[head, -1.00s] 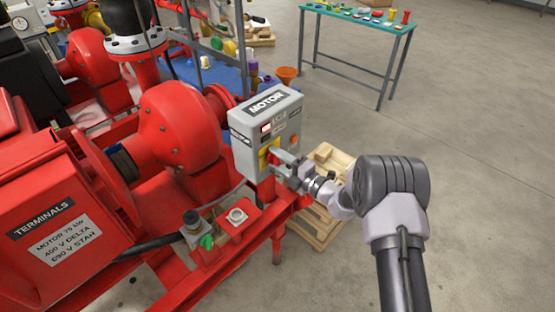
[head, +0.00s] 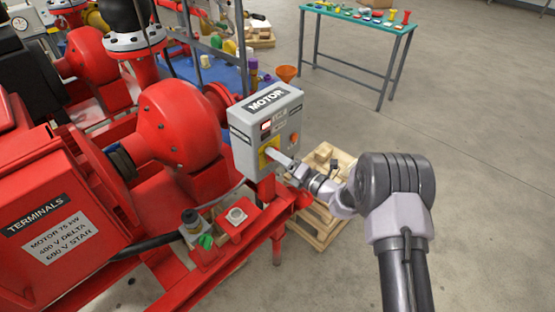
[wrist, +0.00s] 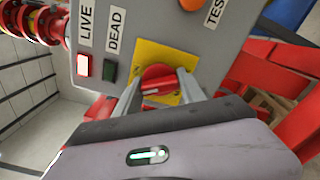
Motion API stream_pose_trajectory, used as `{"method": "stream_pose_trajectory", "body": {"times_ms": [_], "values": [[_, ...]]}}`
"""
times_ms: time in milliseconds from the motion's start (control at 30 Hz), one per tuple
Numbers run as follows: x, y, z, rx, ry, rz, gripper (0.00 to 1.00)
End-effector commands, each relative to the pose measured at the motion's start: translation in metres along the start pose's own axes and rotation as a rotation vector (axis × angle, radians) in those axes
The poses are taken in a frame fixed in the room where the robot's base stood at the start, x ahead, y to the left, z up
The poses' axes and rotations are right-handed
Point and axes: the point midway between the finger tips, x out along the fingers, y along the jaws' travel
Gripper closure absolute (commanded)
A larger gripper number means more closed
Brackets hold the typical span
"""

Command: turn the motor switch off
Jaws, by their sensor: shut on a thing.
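The grey motor control box (head: 252,121) stands on the red skid, with a MOTOR label on top. Its switch is a red rotary knob (wrist: 158,78) on a yellow plate (wrist: 151,54) in the wrist view. My gripper (head: 273,155) reaches the box from the right, and its two fingers (wrist: 159,88) are shut on the knob, one on each side. Above the knob are a LIVE window (wrist: 83,65), lit pale reddish-white, and a dark green DEAD window (wrist: 109,71). In the head view the fingers hide most of the knob.
An orange TEST button (wrist: 191,4) sits beside the plate. Red pump and motor housings (head: 160,130) fill the left. A wooden pallet (head: 318,215) lies on the floor behind my arm. A teal-topped table (head: 350,14) stands at the back; the floor on the right is open.

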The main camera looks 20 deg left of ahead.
Motion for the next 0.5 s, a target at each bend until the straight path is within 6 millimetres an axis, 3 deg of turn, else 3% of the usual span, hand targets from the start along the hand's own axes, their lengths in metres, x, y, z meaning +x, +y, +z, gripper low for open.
{"method": "stream_pose_trajectory", "body": {"times_ms": [500], "values": [[0.0,-0.0019,-0.0009,-0.488,-0.001,0.0,0.93]]}}
